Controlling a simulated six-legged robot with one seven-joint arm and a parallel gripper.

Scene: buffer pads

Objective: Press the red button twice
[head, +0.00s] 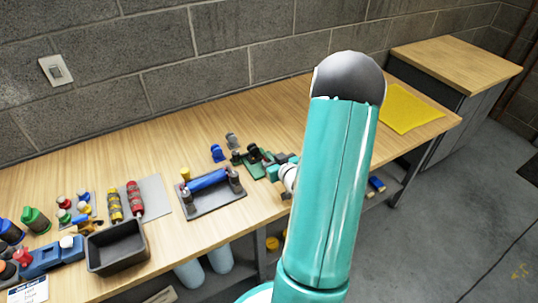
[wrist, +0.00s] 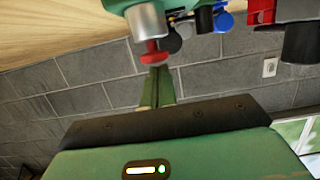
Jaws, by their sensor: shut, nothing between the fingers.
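The red button (wrist: 153,57) shows in the wrist view at the end of a silver cylinder (wrist: 148,20), which is fixed to a green part. The wrist picture is upside down, with the table at the top. My gripper (wrist: 157,75) is shut and empty, its narrow green fingertips right at the face of the red button. I cannot tell whether they touch it. In the head view, my arm hides most of the gripper, and I cannot make out the red button there. A green base (head: 257,168) with dark parts lies beside the gripper end of my arm.
In the head view, a grey tray with a blue roller (head: 208,181), a dark bin (head: 117,250) and several coloured parts stand on the wooden table to the left. A yellow mat (head: 409,108) lies at the right. Bare wood lies along the back, by the block wall.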

